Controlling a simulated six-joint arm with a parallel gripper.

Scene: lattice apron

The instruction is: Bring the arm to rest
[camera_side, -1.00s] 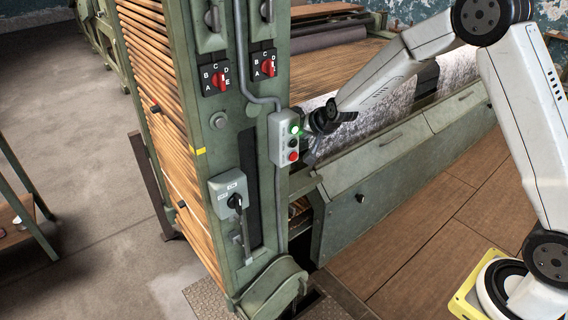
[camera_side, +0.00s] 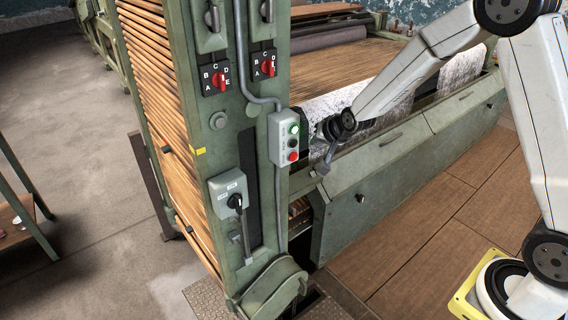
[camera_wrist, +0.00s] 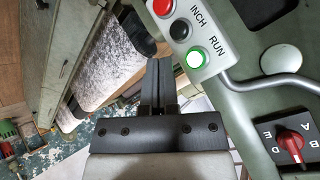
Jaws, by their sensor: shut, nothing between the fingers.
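The box carries a green button (camera_side: 294,129), a dark one (camera_side: 293,142) and a red one (camera_side: 293,156). In the wrist view the RUN button (camera_wrist: 196,59) glows green beside the INCH button (camera_wrist: 180,30).
The green machine frame (camera_side: 262,200) stands left of my gripper, with red selector knobs (camera_side: 219,84) and a grey switch box (camera_side: 228,193). Low green panels (camera_side: 385,160) run below my forearm, in front of the mottled cloth (camera_side: 400,105). Wooden floor (camera_side: 420,240) is clear.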

